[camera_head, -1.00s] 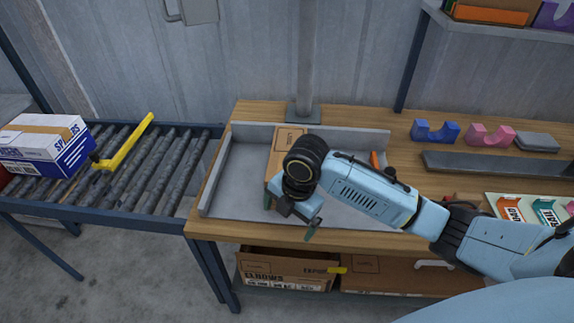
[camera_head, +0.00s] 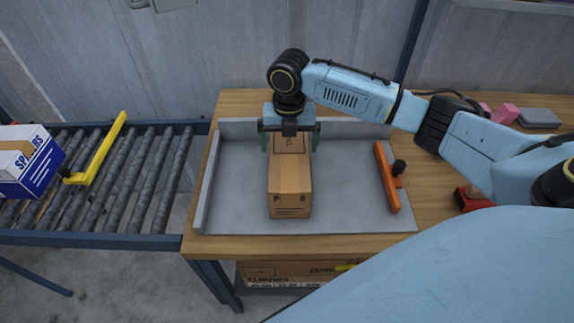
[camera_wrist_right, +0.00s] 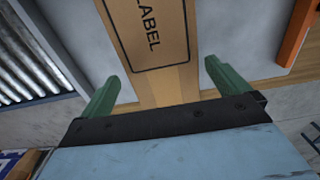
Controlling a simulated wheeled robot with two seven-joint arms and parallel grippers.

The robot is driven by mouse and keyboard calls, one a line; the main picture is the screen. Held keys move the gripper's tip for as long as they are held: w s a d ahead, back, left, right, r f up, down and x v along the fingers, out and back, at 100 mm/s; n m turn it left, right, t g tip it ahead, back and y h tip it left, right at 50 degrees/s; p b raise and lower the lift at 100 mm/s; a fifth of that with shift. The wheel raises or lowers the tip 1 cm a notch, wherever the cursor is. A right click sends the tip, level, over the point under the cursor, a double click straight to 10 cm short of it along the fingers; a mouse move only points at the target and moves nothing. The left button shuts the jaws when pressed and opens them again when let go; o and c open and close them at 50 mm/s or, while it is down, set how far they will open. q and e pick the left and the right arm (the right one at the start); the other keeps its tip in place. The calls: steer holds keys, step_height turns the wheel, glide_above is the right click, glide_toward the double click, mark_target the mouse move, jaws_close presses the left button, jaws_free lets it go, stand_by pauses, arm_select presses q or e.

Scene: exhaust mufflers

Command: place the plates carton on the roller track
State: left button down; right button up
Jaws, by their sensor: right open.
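The plates carton (camera_head: 290,190) is a brown cardboard box standing in the grey tray (camera_head: 235,200) on the workbench. Its taped top, with a printed label, also shows in the right wrist view (camera_wrist_right: 152,45). My right gripper (camera_head: 290,143) is open above the far end of the carton, its green fingers spread to either side of it. In the wrist view the fingers are apart with the carton between and beyond them; I see no contact. The roller track (camera_head: 130,185) stands left of the bench. My left gripper is not in view.
A blue and white box (camera_head: 25,165) sits at the left of the track, beside a yellow bar (camera_head: 98,150) across the rollers. The rollers right of the bar are clear. An orange-handled tool (camera_head: 388,178) lies at the tray's right side. A labelled carton (camera_head: 290,273) is under the bench.

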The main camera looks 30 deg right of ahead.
mark_target(289, 153)
step_height(289, 153, down, 3)
steer(key=shift+r, duration=0.1)
steer(key=shift+f, duration=0.6)
step_height(289, 153, down, 4)
steer(key=shift+d+r, duration=0.1)
steer(key=shift+r, duration=0.1)
steer(key=shift+f+b, duration=0.3)
steer(key=shift+f, duration=0.3)
steer(key=shift+c, duration=0.8)
steer(key=c, duration=1.2)
steer(key=shift+w+r, duration=0.15)
steer(key=shift+r, duration=0.3)
steer(key=shift+c, duration=0.2)
arm_select(q)
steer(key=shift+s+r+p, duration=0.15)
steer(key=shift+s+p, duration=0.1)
steer(key=shift+p, duration=0.25)
arm_select(e)
step_height(289, 153, up, 10)
steer(key=shift+f, duration=0.25)
